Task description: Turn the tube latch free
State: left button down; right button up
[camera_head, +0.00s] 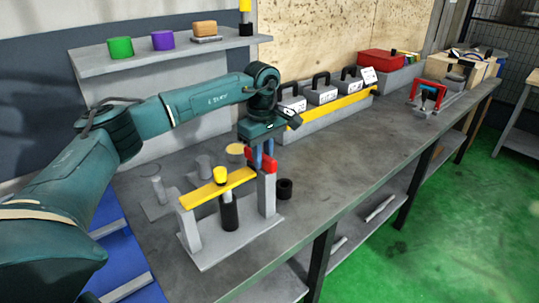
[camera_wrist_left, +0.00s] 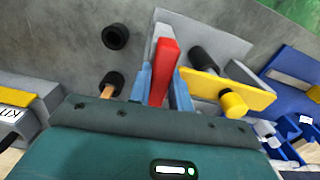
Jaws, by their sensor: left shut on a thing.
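A grey stand (camera_head: 205,258) with two posts is on the workbench. A yellow bar (camera_head: 205,193) spans between its posts. A black tube (camera_head: 229,214) with a yellow cap (camera_head: 221,174) stands upright at the bar. The red latch (camera_head: 268,165) is at the top of the right post. My left gripper (camera_head: 262,158) comes down on it from above. In the left wrist view the red latch (camera_wrist_left: 164,72) sits between the blue fingers, which are shut on it; the yellow bar (camera_wrist_left: 213,90) is beside it. My right gripper is not in view.
A black cup (camera_head: 284,188) stands just right of the stand. Grey boxes with black handles (camera_head: 320,93) line the back behind a yellow strip. A shelf (camera_head: 165,53) holds a green and a purple pot.

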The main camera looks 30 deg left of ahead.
aim_at(264, 155)
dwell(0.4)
pick_arm(q)
jog(key=c, duration=1.3)
grip_release()
jog(key=shift+r, duration=0.1)
notch_tip(264, 155, up, 13)
jog(key=shift+r+b, duration=0.1)
jog(key=shift+b, duration=0.35)
jog(key=shift+d, duration=0.1)
